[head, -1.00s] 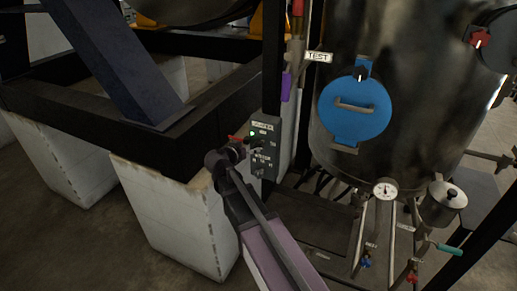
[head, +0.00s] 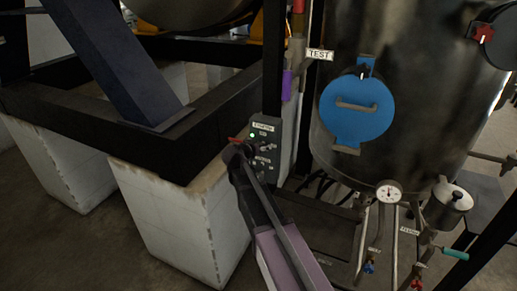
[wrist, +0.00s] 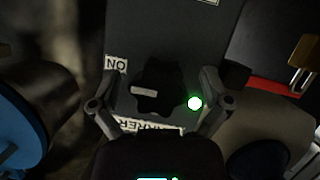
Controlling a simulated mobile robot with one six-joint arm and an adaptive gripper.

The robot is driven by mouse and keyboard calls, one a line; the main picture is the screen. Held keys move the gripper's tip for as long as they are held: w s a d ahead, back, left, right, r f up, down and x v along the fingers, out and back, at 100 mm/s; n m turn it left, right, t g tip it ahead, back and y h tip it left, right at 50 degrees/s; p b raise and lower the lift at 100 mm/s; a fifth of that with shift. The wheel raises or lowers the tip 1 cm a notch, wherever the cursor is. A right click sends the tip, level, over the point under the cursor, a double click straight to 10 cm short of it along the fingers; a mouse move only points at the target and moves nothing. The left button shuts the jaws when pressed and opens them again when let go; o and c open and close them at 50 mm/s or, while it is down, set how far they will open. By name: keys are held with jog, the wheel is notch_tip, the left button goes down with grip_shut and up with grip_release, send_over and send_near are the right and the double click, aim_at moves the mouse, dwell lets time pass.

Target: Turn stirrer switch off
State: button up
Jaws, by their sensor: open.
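The stirrer control panel (head: 272,157) is a dark grey box on the black post, with a small label at its top and a lit green lamp (head: 252,135). In the wrist view the panel face (wrist: 185,35) fills the middle and its labels appear upside down. The black lobed switch knob (wrist: 160,85) has a pale pointer facing left, just below the ON label (wrist: 116,64). The green lamp (wrist: 195,103) is lit beside the knob. My gripper (wrist: 158,95) is open, one finger on each side of the knob; contact cannot be told. In the head view my gripper (head: 240,150) is at the panel's front, covering part of it.
A steel tank (head: 430,90) with a blue round cover (head: 356,108) stands right of the panel. A gauge (head: 389,191) and pipes are below it. A black frame on white concrete blocks (head: 180,215) is at the left. A brass padlock (wrist: 304,52) shows in the wrist view.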

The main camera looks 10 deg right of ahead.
jog(key=shift+c, duration=0.3)
jog(key=c, duration=1.1)
jog(key=shift+a, duration=0.1)
